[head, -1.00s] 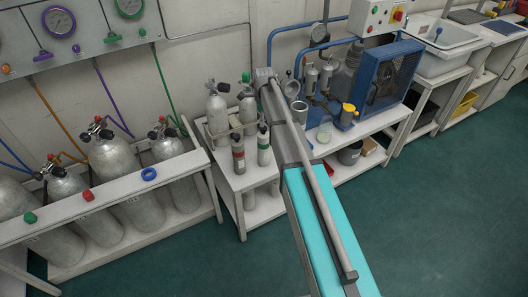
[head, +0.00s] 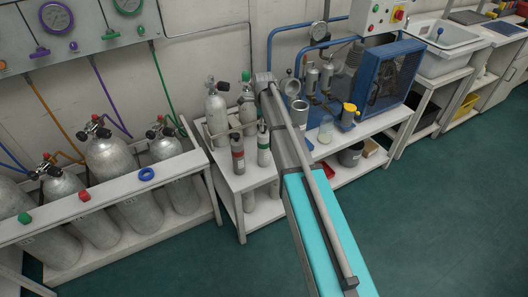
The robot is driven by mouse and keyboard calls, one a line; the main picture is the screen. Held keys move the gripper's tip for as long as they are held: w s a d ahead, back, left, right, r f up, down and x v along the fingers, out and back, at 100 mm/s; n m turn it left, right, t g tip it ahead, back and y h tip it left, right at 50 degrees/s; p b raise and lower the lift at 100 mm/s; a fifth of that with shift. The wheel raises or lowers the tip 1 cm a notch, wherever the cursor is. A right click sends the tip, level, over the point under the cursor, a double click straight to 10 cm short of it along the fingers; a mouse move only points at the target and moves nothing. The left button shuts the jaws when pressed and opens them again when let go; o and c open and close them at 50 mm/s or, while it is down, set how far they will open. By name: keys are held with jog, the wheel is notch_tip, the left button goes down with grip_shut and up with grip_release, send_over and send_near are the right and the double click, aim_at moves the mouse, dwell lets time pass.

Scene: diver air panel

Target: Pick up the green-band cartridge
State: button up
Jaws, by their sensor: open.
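The green-band cartridge (head: 263,147) stands upright on the small white stand in the middle of the head view. It is a slim grey cylinder with a green band near its top. A similar cartridge with a red band (head: 237,155) stands just left of it, a small gap apart. My arm runs up from the bottom of the picture, and its far end passes just right of the green-band cartridge. My gripper's fingers do not show.
Two taller grey bottles (head: 217,115) stand behind the cartridges on the white stand (head: 222,160), with a rail around them. A rack of large cylinders (head: 110,160) is on the left. A blue compressor (head: 385,75) and a glass jar (head: 325,130) stand on the right bench.

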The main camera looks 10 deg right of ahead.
jog(key=shift+f+b, duration=0.95)
jog(key=shift+f, duration=0.25)
grip_shut()
